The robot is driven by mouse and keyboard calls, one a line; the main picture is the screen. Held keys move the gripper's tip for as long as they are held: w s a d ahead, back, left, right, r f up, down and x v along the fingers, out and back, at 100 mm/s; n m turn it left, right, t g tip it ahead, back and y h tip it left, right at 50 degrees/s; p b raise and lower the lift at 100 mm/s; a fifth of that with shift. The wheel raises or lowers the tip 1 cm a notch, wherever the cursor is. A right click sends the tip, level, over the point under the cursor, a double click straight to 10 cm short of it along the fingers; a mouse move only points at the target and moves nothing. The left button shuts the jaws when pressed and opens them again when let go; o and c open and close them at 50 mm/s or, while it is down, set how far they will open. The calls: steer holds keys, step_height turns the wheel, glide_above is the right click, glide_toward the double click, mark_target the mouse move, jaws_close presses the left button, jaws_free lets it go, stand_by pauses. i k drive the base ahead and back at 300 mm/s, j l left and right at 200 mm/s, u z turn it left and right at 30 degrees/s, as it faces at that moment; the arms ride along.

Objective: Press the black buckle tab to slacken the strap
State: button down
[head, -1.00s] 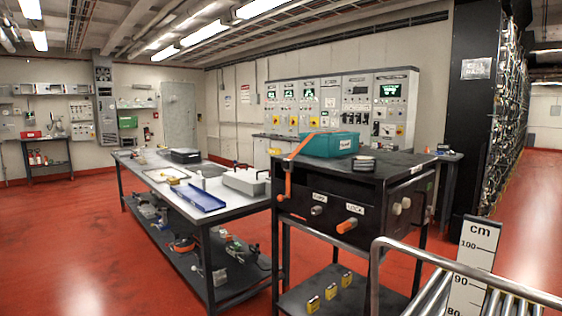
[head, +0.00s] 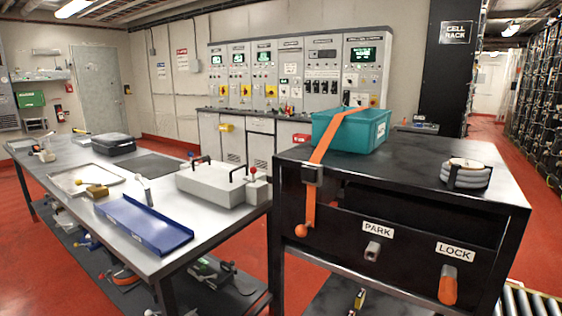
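In the head view an orange strap (head: 319,149) runs over a teal bin (head: 368,134) on top of a black cart (head: 419,168). It comes down over the cart's front edge through a black buckle (head: 312,174). Below the buckle the strap's tail hangs down the front to an orange ball (head: 301,230). The strap looks straight between bin and buckle. The tab cannot be told apart from the buckle body at this size. My gripper is not in view.
The cart front bears a PARK knob (head: 372,251) and an orange LOCK handle (head: 448,285). A coiled grey hose (head: 466,174) lies on its top. A long workbench (head: 135,170) stands left with a blue tray (head: 143,224) and grey case (head: 222,183). Red floor is open at far left.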

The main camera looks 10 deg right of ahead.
mark_target(309, 174)
steer(key=i+j+z, duration=0.1)
steer(key=i+j, duration=0.25)
steer(key=i+j+z, duration=0.1)
steer(key=i+j, duration=0.25)
steer(key=j, duration=0.2)
